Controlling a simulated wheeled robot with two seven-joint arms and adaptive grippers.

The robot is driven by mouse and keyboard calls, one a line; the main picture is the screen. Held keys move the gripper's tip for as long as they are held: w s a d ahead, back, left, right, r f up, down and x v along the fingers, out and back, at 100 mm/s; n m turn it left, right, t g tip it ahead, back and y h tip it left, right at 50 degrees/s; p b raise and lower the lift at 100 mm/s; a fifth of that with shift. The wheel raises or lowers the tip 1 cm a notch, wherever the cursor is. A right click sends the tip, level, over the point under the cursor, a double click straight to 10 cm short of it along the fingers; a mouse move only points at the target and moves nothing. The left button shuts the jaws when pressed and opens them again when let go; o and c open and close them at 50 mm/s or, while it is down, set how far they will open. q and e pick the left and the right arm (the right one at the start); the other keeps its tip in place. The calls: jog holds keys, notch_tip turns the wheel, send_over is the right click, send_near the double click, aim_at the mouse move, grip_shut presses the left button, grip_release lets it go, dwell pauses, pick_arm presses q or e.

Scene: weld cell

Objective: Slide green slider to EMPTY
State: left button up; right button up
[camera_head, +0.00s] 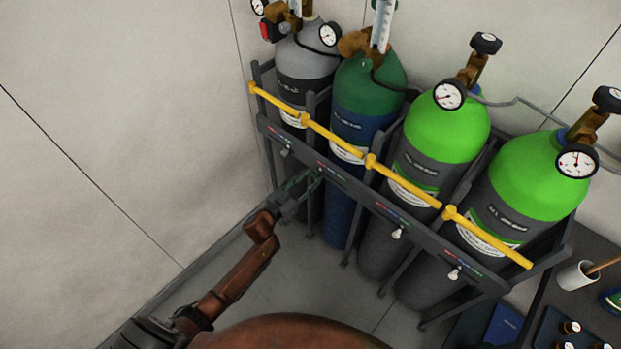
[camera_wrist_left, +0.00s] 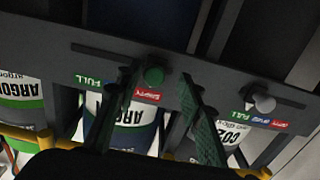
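The green slider knob (camera_wrist_left: 154,75) shows in the left wrist view near the right end of its slot in the grey rack bar (camera_wrist_left: 60,40). It sits by the red EMPTY label (camera_wrist_left: 147,95); the FULL label (camera_wrist_left: 88,80) is farther left, and the label between is covered by a finger. My left gripper (camera_wrist_left: 160,80) is open, its two green fingers on either side of the knob. The left finger is close to the knob; I cannot tell whether they touch. In the head view my left gripper (camera_head: 312,178) is at the bar before the dark green cylinder (camera_head: 368,95).
Bright green cylinders (camera_head: 447,130) and a grey cylinder (camera_head: 303,62) stand in the rack behind a yellow rail (camera_head: 335,137). Another slider with a pale knob (camera_wrist_left: 265,103) is to the right in the wrist view. Open floor (camera_head: 300,275) lies before the rack.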

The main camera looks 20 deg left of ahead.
pick_arm(q)
jog(key=shift+d, duration=0.1)
jog(key=v, duration=1.2)
pick_arm(e)
jog(key=shift+d, duration=0.15)
